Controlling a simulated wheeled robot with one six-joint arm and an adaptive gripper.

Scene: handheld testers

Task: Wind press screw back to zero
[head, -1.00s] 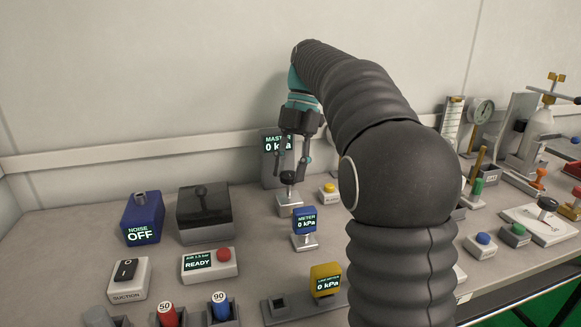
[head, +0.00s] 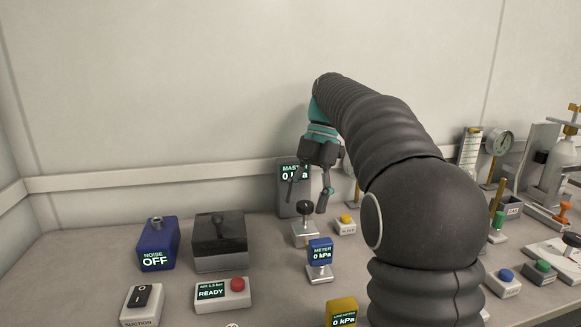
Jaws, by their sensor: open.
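The press screw, a black knob (head: 305,211) on a short stem, rises from a pale metal base (head: 306,236) in front of the dark master gauge. My gripper (head: 305,207) points down over it with its two fingers spread, one to each side of the knob. I see no clear contact; the depth between fingers and knob is hard to tell. The master gauge (head: 285,205) reads 0 kPa, with its display partly hidden by my gripper. The blue meter (head: 320,252) in front of the screw also reads 0 kPa.
A yellow-button box (head: 345,226) stands close right of the screw. A black-lidded box (head: 219,242), a blue NOISE OFF box (head: 157,245) and a READY box (head: 222,294) stand to the left. My arm hides part of the bench to the right.

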